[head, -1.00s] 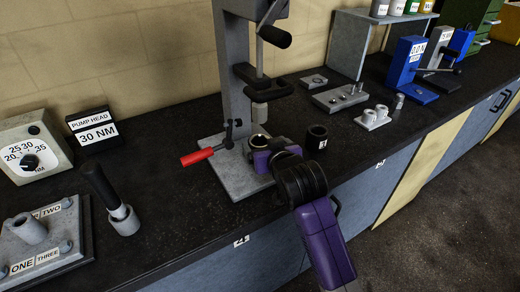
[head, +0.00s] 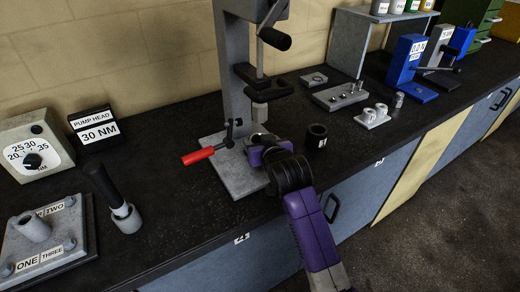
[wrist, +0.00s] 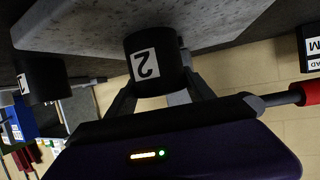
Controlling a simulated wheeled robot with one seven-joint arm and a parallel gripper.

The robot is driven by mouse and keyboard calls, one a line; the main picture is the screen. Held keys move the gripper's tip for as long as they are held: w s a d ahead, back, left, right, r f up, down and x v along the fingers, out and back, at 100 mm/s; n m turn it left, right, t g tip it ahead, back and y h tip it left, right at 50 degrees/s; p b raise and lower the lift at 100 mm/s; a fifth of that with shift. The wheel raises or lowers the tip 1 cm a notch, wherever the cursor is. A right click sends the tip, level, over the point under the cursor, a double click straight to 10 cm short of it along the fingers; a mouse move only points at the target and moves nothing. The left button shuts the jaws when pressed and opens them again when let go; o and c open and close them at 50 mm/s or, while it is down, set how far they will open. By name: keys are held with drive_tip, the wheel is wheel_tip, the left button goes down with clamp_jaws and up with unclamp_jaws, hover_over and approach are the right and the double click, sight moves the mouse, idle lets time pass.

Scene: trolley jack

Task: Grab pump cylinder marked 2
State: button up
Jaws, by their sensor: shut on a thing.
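The black pump cylinder marked 2 (wrist: 157,65) is in the middle of the wrist view, its white label showing upside down. My gripper (wrist: 160,98) is shut on it, one finger on each side. In the head view my gripper (head: 257,153) is over the grey base plate (head: 238,180) of the press, and my purple wrist hides most of the cylinder there. I cannot tell whether the cylinder touches the plate. Another black cylinder, marked 1 (head: 316,136), stands on the bench right of my gripper, and it also shows at left in the wrist view (wrist: 40,82).
The press column (head: 233,80) rises behind my gripper, with its ram (head: 260,110) above. A red-handled lever (head: 198,156) juts out left. Small grey parts (head: 374,116) lie to the right. The bench (head: 170,200) is clear between press and torque tool (head: 125,216).

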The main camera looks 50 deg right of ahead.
clamp_jaws()
drive_tip(key=shift+r, duration=0.15)
drive_tip(key=shift+r, duration=0.1)
